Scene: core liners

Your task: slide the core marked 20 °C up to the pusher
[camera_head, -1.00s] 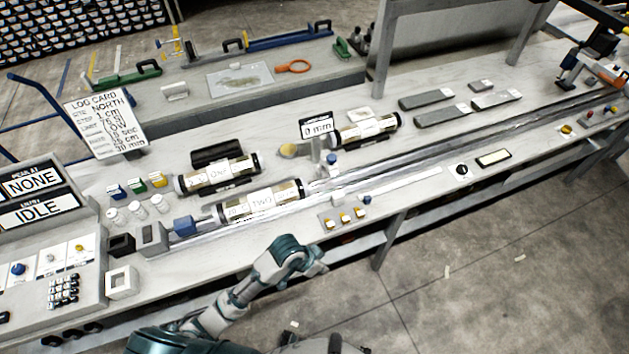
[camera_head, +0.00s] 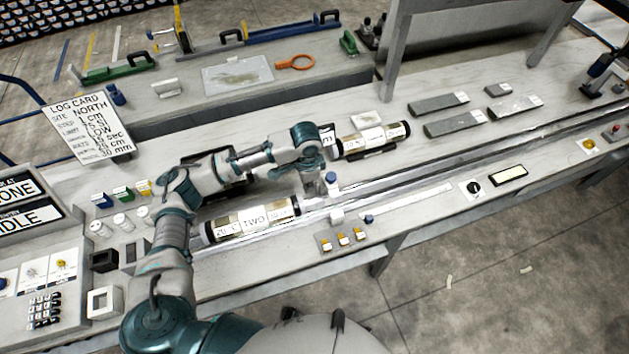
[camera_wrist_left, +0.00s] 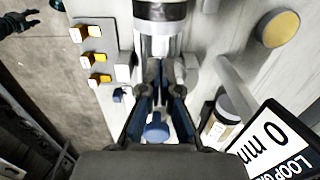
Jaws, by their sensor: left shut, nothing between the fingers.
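The core marked 20 °C and TWO (camera_head: 250,222) lies in the long channel, a clear tube with dark end caps. Its dark cap (camera_wrist_left: 160,10) shows at the top of the left wrist view. My left gripper (camera_head: 318,188) is shut and empty, pointing down over the channel just beyond the core's right end. In the left wrist view its fingers (camera_wrist_left: 159,85) are in front of a blue knob (camera_wrist_left: 156,131); I cannot tell if they touch anything. A dark shape (camera_wrist_left: 18,20) in the wrist view's corner may be my right gripper.
Another core (camera_head: 370,140) lies behind the channel. A third is mostly hidden by my arm. A 0 mm display (camera_wrist_left: 272,140) stands close to my left gripper. Yellow switches (camera_head: 343,239) sit at the front edge. The channel is clear to the right.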

